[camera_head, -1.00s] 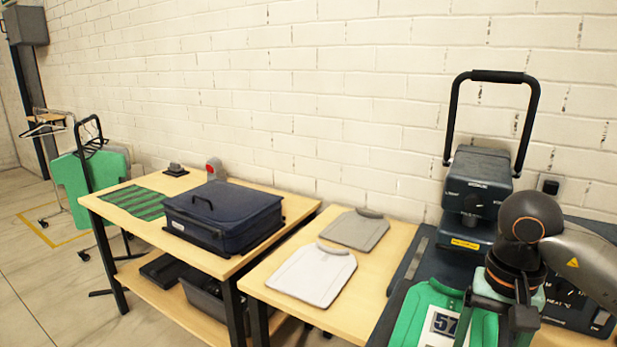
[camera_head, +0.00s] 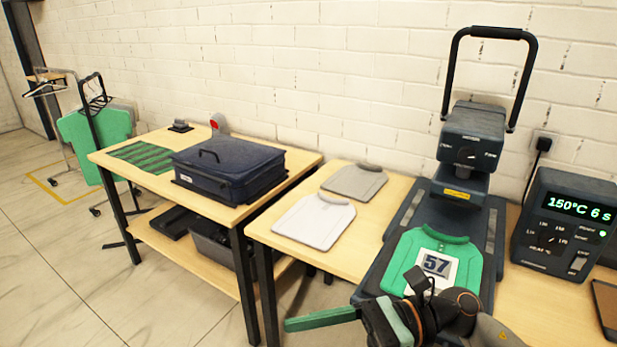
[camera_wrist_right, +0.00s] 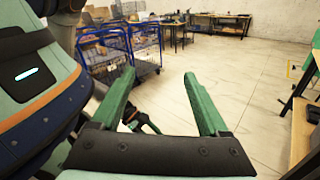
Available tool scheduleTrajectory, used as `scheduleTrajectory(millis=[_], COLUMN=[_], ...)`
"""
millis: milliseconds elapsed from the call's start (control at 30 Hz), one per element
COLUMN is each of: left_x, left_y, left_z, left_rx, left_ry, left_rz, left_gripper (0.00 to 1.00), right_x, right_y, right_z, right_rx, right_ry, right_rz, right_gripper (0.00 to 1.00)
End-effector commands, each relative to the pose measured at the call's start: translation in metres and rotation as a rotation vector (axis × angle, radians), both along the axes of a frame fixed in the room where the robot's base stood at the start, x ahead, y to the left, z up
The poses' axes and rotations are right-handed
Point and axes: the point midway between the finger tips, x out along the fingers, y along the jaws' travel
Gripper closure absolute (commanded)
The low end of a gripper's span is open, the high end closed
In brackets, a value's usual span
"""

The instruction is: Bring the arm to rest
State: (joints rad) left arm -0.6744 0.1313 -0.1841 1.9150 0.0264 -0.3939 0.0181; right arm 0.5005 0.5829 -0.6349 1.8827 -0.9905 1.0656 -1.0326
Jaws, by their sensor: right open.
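My right arm comes in from the lower right in the head view. Its right gripper (camera_head: 322,321) hangs at the bottom edge, in front of the heat press, with a green finger pointing left. In the right wrist view my right gripper (camera_wrist_right: 160,84) shows two green fingers spread apart with nothing between them. A green shirt (camera_head: 432,262) with a white "57" patch (camera_head: 436,266) lies flat on the lower plate of the press (camera_head: 470,160), whose handle is up. My left gripper is not seen in the head view.
A control box (camera_head: 566,222) reads 150°C 6 s. A white shirt (camera_head: 313,222) and a grey shirt (camera_head: 354,181) lie left of the press. A navy case (camera_head: 228,168) stands on the left table. Blue wire carts (camera_wrist_right: 146,48) and open floor (camera_wrist_right: 222,72) show in the wrist view.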

Motion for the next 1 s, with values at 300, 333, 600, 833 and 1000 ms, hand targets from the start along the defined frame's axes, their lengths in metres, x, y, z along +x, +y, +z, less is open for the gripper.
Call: scheduleTrajectory(millis=[300, 333, 600, 833, 1000], left_x=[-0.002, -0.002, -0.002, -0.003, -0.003], left_y=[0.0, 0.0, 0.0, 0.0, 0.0], left_z=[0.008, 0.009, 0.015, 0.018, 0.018], left_rx=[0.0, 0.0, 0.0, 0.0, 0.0], left_ry=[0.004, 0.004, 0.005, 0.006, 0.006], left_rz=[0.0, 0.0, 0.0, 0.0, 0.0], left_gripper=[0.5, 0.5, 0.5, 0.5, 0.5], right_x=[0.074, 0.081, 0.059, -0.029, -0.066], right_y=[-0.037, -0.046, -0.128, -0.159, -0.164], right_z=[-0.018, -0.031, -0.201, -0.307, -0.334], right_rx=[0.619, 0.678, 1.226, -1.394, -1.333], right_ry=[1.183, 1.3, 2.289, -2.398, -2.209], right_rz=[-0.427, -0.466, -0.803, 0.869, 0.816], right_gripper=[0.22, 0.22, 0.22, 0.22, 0.22])
